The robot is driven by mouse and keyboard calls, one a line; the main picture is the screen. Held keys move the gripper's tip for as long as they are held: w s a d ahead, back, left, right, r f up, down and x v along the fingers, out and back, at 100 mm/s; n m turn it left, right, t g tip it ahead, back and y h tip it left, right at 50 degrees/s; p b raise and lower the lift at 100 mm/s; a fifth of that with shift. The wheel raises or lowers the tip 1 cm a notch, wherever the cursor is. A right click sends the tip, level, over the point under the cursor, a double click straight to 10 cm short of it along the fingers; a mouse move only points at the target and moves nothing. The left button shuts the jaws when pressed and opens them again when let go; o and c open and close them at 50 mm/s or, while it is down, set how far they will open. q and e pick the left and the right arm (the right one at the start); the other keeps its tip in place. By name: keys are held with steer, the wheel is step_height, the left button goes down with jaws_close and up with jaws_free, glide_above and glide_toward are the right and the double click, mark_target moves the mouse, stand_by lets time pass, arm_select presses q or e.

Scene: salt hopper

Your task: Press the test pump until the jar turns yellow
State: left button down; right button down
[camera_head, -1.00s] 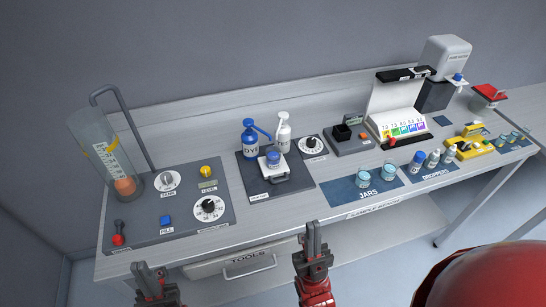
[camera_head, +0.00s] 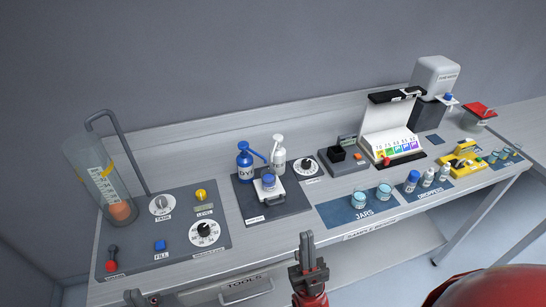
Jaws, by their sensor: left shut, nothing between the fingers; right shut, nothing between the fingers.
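A white pump bottle (camera_head: 278,157), its label partly hidden, stands behind a small stand on a dark mat (camera_head: 243,205). A blue pump bottle labelled DYE (camera_head: 244,163) stands to its left. A jar with blue on it (camera_head: 268,181) sits on the white stand (camera_head: 269,193) in front of the two bottles. I see no yellow in that jar. My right gripper (camera_head: 306,236) is shut and empty at the bench's front edge, well short of the pumps. My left gripper (camera_head: 132,295) is shut and empty at the bottom edge of the picture, mostly cut off.
A panel with dials (camera_head: 162,205) and a clear cylinder (camera_head: 104,180) stands at the left. Two jars (camera_head: 359,198) sit on the JARS mat (camera_head: 335,213) at the right, with dropper bottles (camera_head: 428,177) beyond. A TOOLS drawer (camera_head: 235,294) is below the front edge.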

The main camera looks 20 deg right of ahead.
steer(key=w+d+r+m+g+h+p, duration=0.1)
steer(key=w+d+g+h, duration=0.15)
steer(key=w, duration=0.75)
steer(key=w+d+r+g+h+p, duration=0.1)
steer(key=w+d+g+h, duration=0.15)
steer(key=w, duration=0.85)
steer(key=w+d+r+m+g+h+p, duration=0.1)
steer(key=w+r+g+h, duration=0.15)
steer(key=w, duration=0.75)
step_height(320, 180, up, 4)
steer(key=n+g+y+p, duration=0.3)
steer(key=n+g, duration=0.6)
steer(key=g, duration=0.7)
glide_above(281, 138)
steer(key=shift+s+a+f, duration=0.1)
steer(key=shift+s+f, duration=0.05)
steer(key=shift+f, duration=0.05)
steer(key=shift+f, duration=0.1)
step_height(281, 138, down, 7)
steer(key=shift+f, duration=0.15)
steer(key=shift+f+b, duration=0.6)
steer(key=shift+f, duration=0.1)
